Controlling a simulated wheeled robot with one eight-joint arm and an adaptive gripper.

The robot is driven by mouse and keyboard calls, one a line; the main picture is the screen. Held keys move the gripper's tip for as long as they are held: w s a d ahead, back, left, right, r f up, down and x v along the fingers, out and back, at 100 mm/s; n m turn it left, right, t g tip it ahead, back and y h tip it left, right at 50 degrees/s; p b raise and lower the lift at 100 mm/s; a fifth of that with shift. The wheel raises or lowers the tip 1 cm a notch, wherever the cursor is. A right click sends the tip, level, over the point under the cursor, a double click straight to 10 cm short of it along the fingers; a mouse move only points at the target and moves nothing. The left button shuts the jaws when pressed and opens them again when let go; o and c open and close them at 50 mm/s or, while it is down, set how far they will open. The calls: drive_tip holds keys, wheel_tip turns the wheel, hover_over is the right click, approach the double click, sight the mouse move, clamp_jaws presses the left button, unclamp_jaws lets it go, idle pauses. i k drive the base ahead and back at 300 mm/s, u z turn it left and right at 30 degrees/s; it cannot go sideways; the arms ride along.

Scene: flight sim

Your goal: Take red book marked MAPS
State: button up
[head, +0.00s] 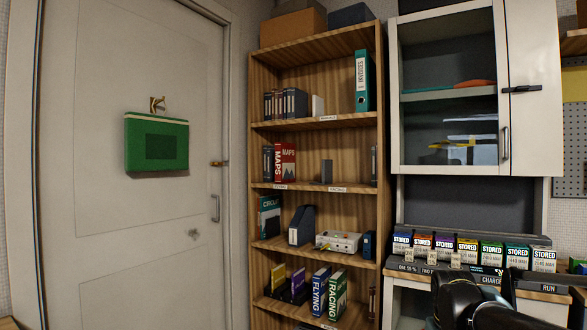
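The red book marked MAPS (289,169) stands upright on the second shelf from the top of the wooden bookcase (381,110). Its spine and part of its front cover face me, both lettered MAPS in white. A dark book (267,163) stands just to its left. The shelf to its right is bare up to a small grey block. A black part of my arm shows at the bottom right, well to the right of and below the book. My gripper itself cannot be made out in this view.
A white door (80,130) with a green hanging pouch (130,150) is left of the bookcase. A white cabinet (395,130) hangs to the right, above a counter with several STORED boxes (468,246). Books marked FLYING (319,290) and RACING (337,295) stand on the lower shelf.

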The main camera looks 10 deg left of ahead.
sight(285, 153)
drive_tip(key=u, duration=0.35)
drive_tip(key=i, duration=1.05)
drive_tip(key=u, duration=1.05)
drive_tip(key=i, duration=0.55)
drive_tip(key=u, duration=0.4)
